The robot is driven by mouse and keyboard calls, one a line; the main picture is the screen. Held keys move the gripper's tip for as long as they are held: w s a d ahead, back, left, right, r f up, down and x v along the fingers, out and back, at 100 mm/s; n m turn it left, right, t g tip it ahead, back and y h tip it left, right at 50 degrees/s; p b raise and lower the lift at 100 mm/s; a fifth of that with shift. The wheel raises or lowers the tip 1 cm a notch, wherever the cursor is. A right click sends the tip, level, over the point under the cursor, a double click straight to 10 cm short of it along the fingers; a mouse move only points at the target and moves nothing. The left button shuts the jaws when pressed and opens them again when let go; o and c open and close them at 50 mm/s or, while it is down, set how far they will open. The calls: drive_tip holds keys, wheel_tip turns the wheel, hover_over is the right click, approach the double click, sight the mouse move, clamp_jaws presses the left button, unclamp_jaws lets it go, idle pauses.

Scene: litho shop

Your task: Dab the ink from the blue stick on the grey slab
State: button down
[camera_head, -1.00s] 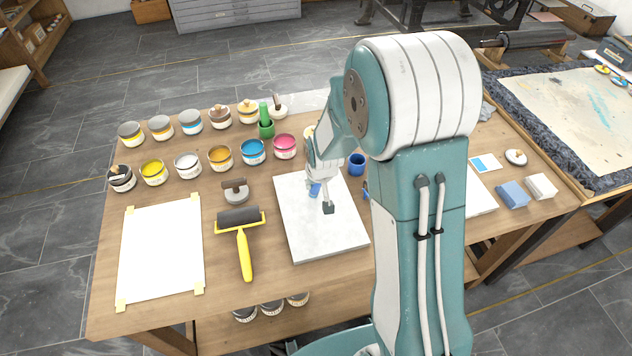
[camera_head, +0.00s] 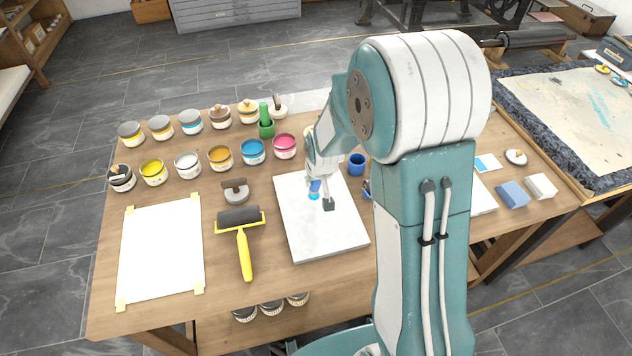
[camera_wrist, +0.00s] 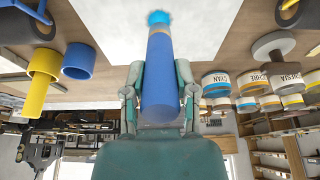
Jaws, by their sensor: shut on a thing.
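My gripper (camera_wrist: 158,82) is shut on the blue stick (camera_wrist: 160,60), with a finger on each side of it. The stick's end carries bright cyan ink (camera_wrist: 158,17), which shows against the pale slab in the wrist view. In the head view the blue stick (camera_head: 315,186) slants down over the pale grey slab (camera_head: 325,237). A cyan spot (camera_head: 314,196) shows at its lower end, at the slab's surface or very close to it. I cannot tell whether the cyan is on the slab or only on the stick's end.
Open ink cans, including a blue one (camera_head: 252,151), stand in rows behind and left of the slab. A blue cup (camera_head: 357,164) is just right of it. A yellow-handled roller (camera_head: 240,228) and a taped white sheet (camera_head: 160,250) lie to the left.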

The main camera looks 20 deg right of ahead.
drive_tip(key=shift+r, duration=2.9)
drive_tip(key=shift+w, duration=0.1)
